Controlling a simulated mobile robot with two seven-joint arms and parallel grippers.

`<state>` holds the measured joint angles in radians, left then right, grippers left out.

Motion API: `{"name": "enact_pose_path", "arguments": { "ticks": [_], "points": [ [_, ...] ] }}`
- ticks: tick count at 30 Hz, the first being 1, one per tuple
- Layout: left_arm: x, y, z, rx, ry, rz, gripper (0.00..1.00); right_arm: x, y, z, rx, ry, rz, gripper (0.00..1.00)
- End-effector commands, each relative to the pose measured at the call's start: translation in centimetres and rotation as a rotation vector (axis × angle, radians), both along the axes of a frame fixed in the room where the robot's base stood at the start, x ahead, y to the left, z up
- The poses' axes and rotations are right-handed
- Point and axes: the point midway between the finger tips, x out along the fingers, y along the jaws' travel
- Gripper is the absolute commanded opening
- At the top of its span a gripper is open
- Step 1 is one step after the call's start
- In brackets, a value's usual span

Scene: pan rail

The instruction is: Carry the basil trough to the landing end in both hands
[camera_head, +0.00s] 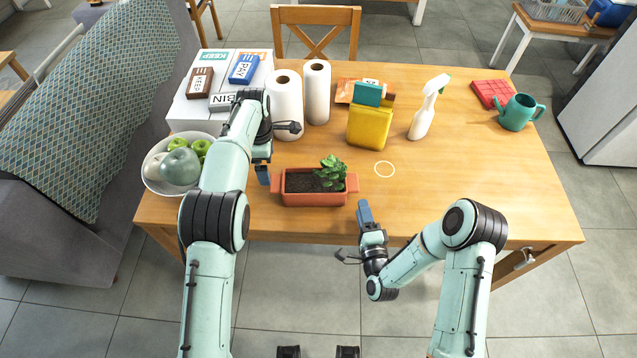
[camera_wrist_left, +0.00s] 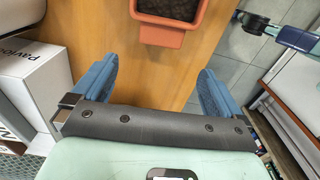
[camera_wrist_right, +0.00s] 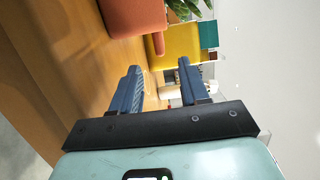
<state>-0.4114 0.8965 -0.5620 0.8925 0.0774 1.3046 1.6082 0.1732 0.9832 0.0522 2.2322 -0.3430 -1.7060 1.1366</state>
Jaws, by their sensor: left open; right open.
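The basil trough (camera_head: 312,199) is a terracotta planter with dark soil, a leafy basil plant (camera_head: 331,172) and a handle at each end. It stands upright near the table's front edge. My left gripper (camera_head: 263,175) is open and empty just left of its left handle; in the left wrist view the trough end (camera_wrist_left: 162,37) lies ahead of the spread fingers, apart from them. My right gripper (camera_head: 364,211) is open and empty at the front edge, below and right of the right handle. The trough also shows in the right wrist view (camera_wrist_right: 133,16), beyond the fingers. A pale ring (camera_head: 384,169) marks the table to its right.
A fruit bowl (camera_head: 151,172), a white box (camera_head: 190,112) and paper rolls (camera_head: 286,105) stand left and behind. A yellow container (camera_head: 369,127), spray bottle (camera_head: 423,112), red block (camera_head: 490,93) and green watering can (camera_head: 518,112) stand behind and right. The front right tabletop is clear.

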Motion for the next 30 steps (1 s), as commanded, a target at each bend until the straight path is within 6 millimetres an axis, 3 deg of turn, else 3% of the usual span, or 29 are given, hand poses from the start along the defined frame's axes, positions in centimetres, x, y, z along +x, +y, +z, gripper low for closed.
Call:
{"name": "enact_pose_path", "arguments": {
  "ticks": [9,15,29,30],
  "points": [
    [-0.1,0.0,-6.5,0.002,0.004,-0.001,1.0,6.3,1.0,0.0,-0.002,-0.003,0.0,0.45],
    [0.0,0.1,-9.2,0.001,0.002,0.001,1.0,9.0,1.4,0.0,0.0,-0.002,0.0,0.45],
    [0.0,0.0,-10.3,0.0,0.001,0.0,1.0,10.1,1.5,0.0,0.0,0.001,-0.001,0.45],
    [0.0,0.0,-10.3,0.001,0.001,0.0,0.94,10.1,1.5,0.0,0.0,0.001,-0.001,0.38]
  ]
}}
